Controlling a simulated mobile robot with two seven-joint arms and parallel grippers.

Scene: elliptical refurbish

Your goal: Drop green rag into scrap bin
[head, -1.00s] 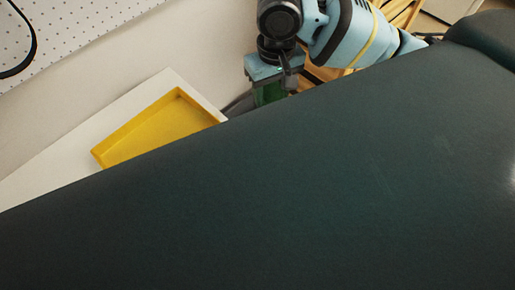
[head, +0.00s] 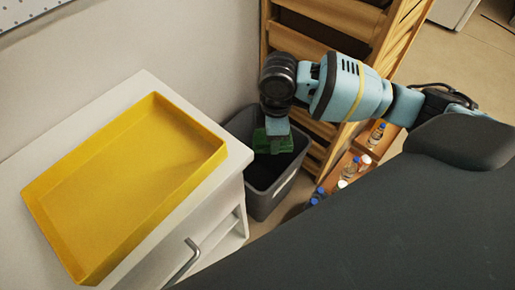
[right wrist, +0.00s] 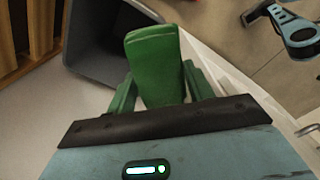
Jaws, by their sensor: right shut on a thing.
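The green rag (head: 273,141) is held by my right gripper (head: 277,130). In the head view it hangs over the opening of the dark grey scrap bin (head: 262,206). In the right wrist view the rag (right wrist: 157,68) stands up from the jaws, with green folds or fingers at its sides. I cannot cleanly tell fingers from cloth there. The bin also shows in that view (right wrist: 88,62), at the upper left behind the rag. The bin's inside is dark and partly hidden by the gripper.
A white cabinet (head: 222,190) with an empty yellow tray (head: 215,155) on top stands left of the bin. A wooden shelf rack (head: 335,14) stands behind it. Several small bottles (head: 377,133) sit on low shelves to the right.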

